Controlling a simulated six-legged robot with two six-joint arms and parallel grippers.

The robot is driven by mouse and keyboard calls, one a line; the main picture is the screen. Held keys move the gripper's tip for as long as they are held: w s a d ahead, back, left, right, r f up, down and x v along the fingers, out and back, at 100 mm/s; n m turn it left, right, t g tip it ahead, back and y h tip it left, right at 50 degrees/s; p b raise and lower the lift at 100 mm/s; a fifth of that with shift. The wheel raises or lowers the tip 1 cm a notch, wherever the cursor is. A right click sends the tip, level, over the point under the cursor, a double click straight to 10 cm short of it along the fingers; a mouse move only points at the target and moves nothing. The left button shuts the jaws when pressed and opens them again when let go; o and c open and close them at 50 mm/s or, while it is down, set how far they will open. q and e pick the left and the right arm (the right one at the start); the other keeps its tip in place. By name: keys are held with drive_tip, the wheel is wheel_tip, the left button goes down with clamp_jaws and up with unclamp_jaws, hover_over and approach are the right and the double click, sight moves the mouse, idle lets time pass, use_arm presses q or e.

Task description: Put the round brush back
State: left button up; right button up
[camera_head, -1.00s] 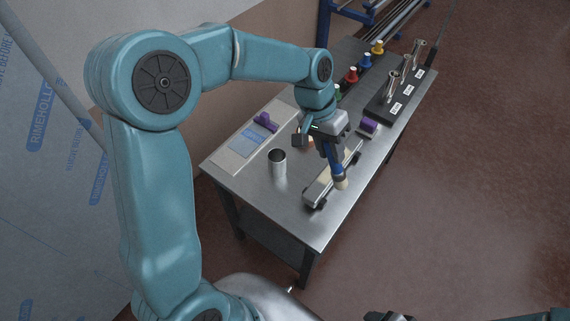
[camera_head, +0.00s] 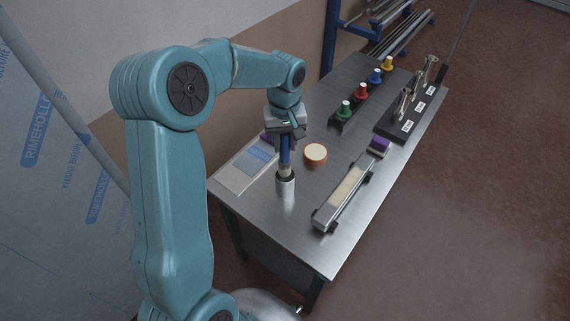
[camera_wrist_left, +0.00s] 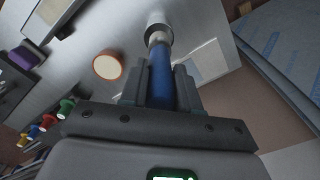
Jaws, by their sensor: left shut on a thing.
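The round brush (camera_head: 285,155) has a blue handle and a pale lower end. It points down, close to upright. My left gripper (camera_head: 285,136) is shut on its blue handle, which also shows in the left wrist view (camera_wrist_left: 160,80). The metal cup (camera_head: 285,188) stands on the table directly below. The brush's lower end is at the cup's mouth. In the left wrist view it overlaps the cup (camera_wrist_left: 157,20), and I cannot tell how deep it reaches. My right gripper is out of view.
An orange round pot (camera_head: 316,154) with a cream top stands close right of the brush. A long metal holder (camera_head: 345,195) lies at the front right. A flat panel (camera_head: 243,170) lies left. Colored knobs (camera_head: 362,92) and a labelled black rack (camera_head: 405,118) are farther back.

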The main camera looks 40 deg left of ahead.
sight(285, 163)
use_arm(q)
wheel_tip(285, 163, down, 9)
drive_tip(key=shift+w, duration=0.1)
drive_tip(key=shift+r, duration=0.1)
drive_tip(key=shift+d, duration=0.1)
drive_tip(key=o, duration=1)
drive_tip(key=shift+f, duration=0.2)
drive_tip(key=shift+o, duration=0.2)
drive_tip(key=shift+r, duration=0.1)
